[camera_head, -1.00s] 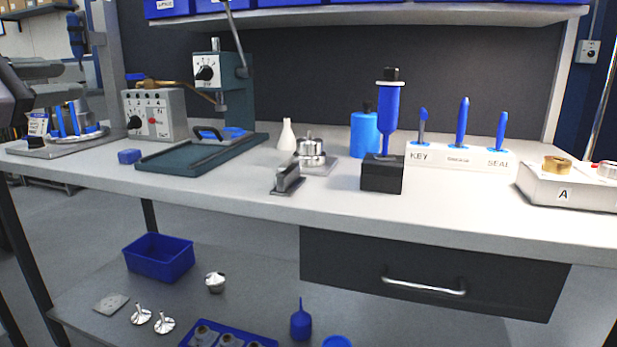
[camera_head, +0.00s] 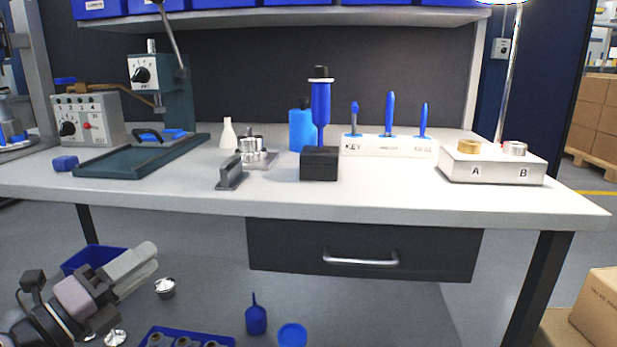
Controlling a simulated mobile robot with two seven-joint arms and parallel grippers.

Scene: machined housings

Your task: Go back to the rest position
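My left gripper (camera_head: 148,258) is low at the left, in front of the lower shelf and below the bench top. Its pale fingers point up and to the right, side by side, and I see nothing held between them. The angle does not show whether they are apart or closed. Its arm comes in from the bottom left corner and partly covers a blue bin (camera_head: 90,258). My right gripper is out of view.
The bench top (camera_head: 400,200) carries a press (camera_head: 175,95), a control box (camera_head: 88,118), a black block (camera_head: 319,163) with a blue tool, a labelled tool rack (camera_head: 390,147) and an A/B fixture (camera_head: 490,165). Below, a drawer (camera_head: 300,250) and a blue parts tray (camera_head: 215,340) show. Cartons (camera_head: 600,300) stand at the right.

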